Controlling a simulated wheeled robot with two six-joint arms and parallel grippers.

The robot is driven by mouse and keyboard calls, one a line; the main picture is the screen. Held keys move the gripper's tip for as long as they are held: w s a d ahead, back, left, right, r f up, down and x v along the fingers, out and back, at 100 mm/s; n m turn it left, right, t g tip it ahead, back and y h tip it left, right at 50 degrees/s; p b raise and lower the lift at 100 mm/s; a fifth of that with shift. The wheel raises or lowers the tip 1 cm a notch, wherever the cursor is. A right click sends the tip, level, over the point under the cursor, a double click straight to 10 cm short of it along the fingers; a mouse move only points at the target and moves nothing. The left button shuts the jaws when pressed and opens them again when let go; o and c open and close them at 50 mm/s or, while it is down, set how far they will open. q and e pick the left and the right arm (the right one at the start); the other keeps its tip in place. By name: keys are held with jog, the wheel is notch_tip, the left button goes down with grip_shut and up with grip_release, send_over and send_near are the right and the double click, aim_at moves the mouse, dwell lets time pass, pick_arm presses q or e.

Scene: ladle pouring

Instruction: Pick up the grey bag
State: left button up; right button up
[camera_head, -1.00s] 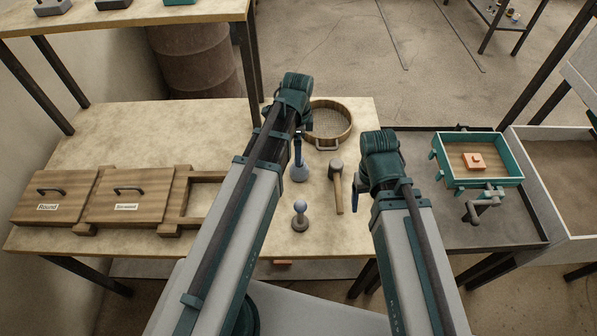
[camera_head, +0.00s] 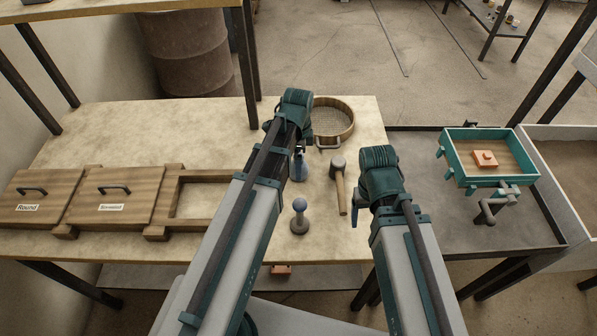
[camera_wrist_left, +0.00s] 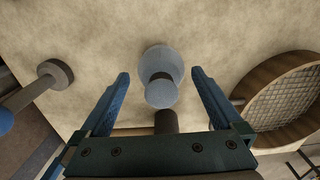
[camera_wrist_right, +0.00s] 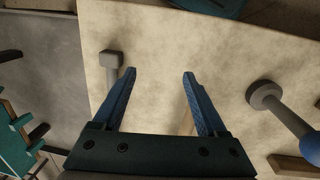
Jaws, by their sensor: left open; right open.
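The likely grey bag (camera_head: 299,170) is a small blue-grey, rounded thing with a narrower top, upright on the pale table. It is partly hidden by my left gripper in the head view. In the left wrist view the bag (camera_wrist_left: 158,62) lies between and just beyond the fingers of my left gripper (camera_wrist_left: 160,78), which is open and shows no contact with it. My right gripper (camera_wrist_right: 160,75) is open and empty above the table's right part.
A round wooden sieve (camera_head: 333,121) stands behind the bag. A mallet (camera_head: 341,185) lies to its right, and a knobbed tool (camera_head: 299,216) stands in front. A wooden frame (camera_head: 175,200) lies left. A teal box (camera_head: 493,172) is far right.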

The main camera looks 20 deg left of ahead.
pick_arm(q)
notch_tip(320, 180, down, 4)
jog(key=shift+w+r+b, duration=0.1)
jog(key=shift+r+b, duration=0.15)
jog(key=shift+b, duration=0.95)
pick_arm(e)
notch_tip(320, 180, down, 3)
jog(key=shift+f, duration=0.2)
pick_arm(q)
jog(key=shift+r, duration=0.1)
pick_arm(e)
jog(key=shift+r, duration=0.1)
pick_arm(q)
jog(key=c, duration=1.2)
jog(key=shift+c, duration=0.2)
jog(key=shift+r, duration=0.15)
pick_arm(e)
jog(key=shift+r, duration=0.1)
pick_arm(q)
notch_tip(320, 180, up, 10)
jog(key=p, duration=1)
pick_arm(e)
notch_tip(320, 180, up, 10)
